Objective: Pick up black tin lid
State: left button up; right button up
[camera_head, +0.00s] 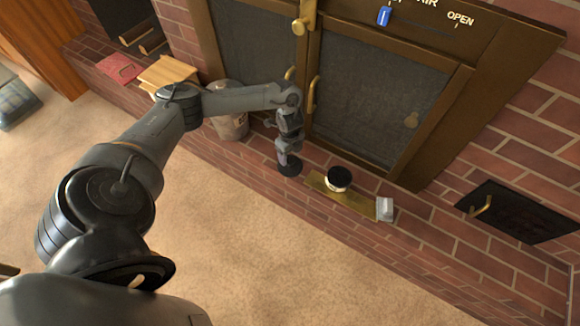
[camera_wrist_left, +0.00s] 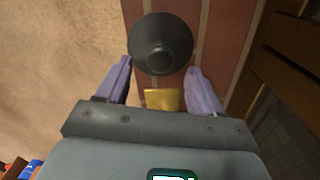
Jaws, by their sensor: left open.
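The black tin lid (camera_wrist_left: 161,44) is a round dark disc with a raised knob in the middle. In the left wrist view it lies just beyond and between the fingertips. In the head view the lid (camera_head: 291,168) is on the brick hearth right under my left gripper (camera_head: 284,159). My left gripper (camera_wrist_left: 160,80) is open, with its two purple fingers apart; I cannot tell whether they touch the lid. My right gripper is in neither view.
The tin stands on a gold tray (camera_head: 358,203) with a small grey box (camera_head: 385,209) at its right end. A metal bucket (camera_head: 231,124) stands to the left. Framed stove doors (camera_head: 375,95) rise close behind. Open carpet (camera_head: 240,240) lies in front.

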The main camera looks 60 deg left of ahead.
aim_at(289, 160)
pick_arm(q)
jog(key=shift+a+f+b, duration=0.15)
jog(key=shift+f+b, duration=0.4)
jog(key=shift+f, duration=0.05)
notch_tip(289, 160, down, 4)
jog(key=b, duration=0.3)
jog(key=shift+s, duration=0.1)
jog(key=shift+r, duration=0.1)
jog(key=shift+c, duration=0.3)
jog(key=c, duration=1)
jog(key=shift+c, duration=0.2)
jog(key=shift+r, duration=0.15)
